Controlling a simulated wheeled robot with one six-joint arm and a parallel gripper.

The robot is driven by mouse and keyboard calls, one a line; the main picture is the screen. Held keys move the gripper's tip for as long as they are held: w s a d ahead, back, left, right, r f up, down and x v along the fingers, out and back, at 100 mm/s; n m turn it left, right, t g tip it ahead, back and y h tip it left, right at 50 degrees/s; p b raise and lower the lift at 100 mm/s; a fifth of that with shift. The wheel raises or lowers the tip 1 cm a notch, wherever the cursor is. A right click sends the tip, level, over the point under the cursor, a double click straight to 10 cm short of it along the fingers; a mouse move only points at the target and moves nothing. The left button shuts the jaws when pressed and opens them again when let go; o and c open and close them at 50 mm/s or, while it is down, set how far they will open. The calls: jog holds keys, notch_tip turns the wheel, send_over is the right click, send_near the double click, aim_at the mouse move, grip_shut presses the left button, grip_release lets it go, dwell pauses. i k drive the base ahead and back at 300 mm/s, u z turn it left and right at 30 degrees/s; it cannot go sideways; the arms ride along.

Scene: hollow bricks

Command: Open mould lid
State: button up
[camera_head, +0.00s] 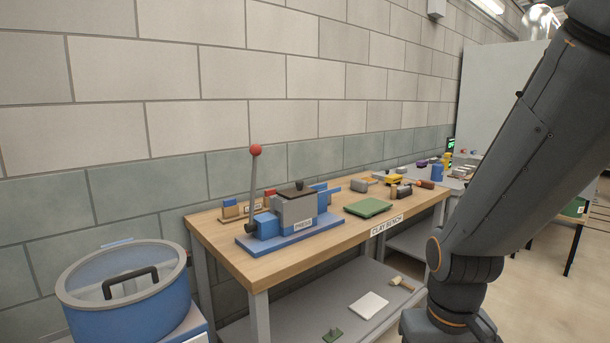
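The mould (297,212) is a grey box on a blue base plate on the wooden clay bench. Its dark lid (296,190) with a small knob lies flat on top and looks closed. A lever with a red ball (256,150) stands upright at the left end of the base. My arm rises across the right side of the picture, well apart from the mould. My gripper is not in view.
The bench (265,270) stands against a block wall. A green slab (368,207) lies right of the mould, with small tools and blocks farther back. A blue tub with a handled lid (125,300) stands at lower left. A lower shelf (340,285) holds a white slab and a mallet. Open floor shows at right.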

aim_at(300, 191)
jog(key=u, duration=0.3)
jog(key=i, duration=0.8)
jog(key=u, duration=0.55)
